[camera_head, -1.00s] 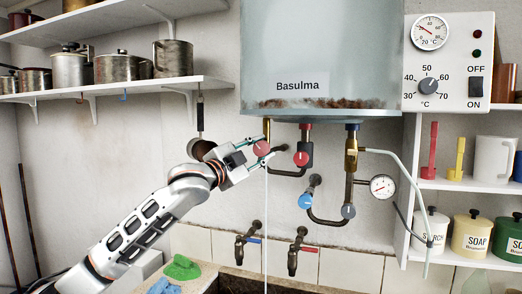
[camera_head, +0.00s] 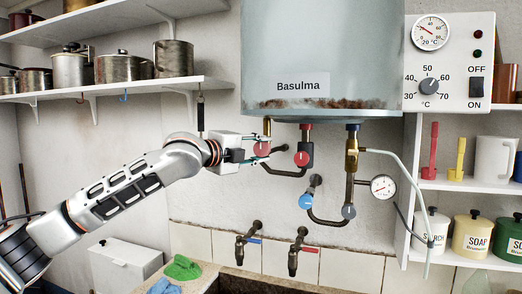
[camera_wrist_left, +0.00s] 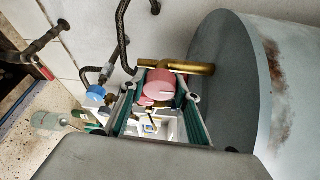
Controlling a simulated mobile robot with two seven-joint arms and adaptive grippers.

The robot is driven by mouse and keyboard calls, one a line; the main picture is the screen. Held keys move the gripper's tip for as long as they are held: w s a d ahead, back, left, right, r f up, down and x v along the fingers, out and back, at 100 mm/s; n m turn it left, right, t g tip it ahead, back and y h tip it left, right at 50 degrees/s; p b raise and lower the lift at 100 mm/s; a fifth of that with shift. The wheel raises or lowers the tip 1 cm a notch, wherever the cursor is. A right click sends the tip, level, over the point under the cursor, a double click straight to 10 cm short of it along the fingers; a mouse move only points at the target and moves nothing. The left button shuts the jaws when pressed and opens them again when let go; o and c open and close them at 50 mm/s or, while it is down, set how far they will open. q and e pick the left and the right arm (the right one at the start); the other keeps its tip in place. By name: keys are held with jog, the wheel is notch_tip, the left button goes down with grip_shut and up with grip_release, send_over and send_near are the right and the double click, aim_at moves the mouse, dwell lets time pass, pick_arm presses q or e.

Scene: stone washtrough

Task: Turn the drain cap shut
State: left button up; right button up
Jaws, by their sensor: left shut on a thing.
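The drain cap (camera_head: 262,149) is a round pinkish-red cap at the lower end of the short brass pipe (camera_head: 267,127) under the boiler's left side. My left gripper (camera_head: 254,148) reaches it from the left and is shut on it. In the left wrist view the cap (camera_wrist_left: 160,86) sits between the two green-edged fingers, with the brass pipe (camera_wrist_left: 185,67) just behind it. No water stream shows below the cap. My right gripper is not in view.
The boiler (camera_head: 320,60) hangs right above. Close to the right are a red valve knob (camera_head: 302,159), a blue knob (camera_head: 306,201) and dark pipes. A shelf with pots (camera_head: 110,90) is at the upper left. The trough (camera_head: 235,283) and two taps lie below.

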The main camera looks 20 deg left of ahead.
pick_arm(q)
jog(key=shift+d, duration=0.1)
dwell(0.3)
jog(key=o, duration=1.1)
jog(key=shift+c, duration=0.2)
jog(key=shift+o, duration=0.3)
jog(key=v, duration=1.2)
jog(key=shift+f, duration=0.1)
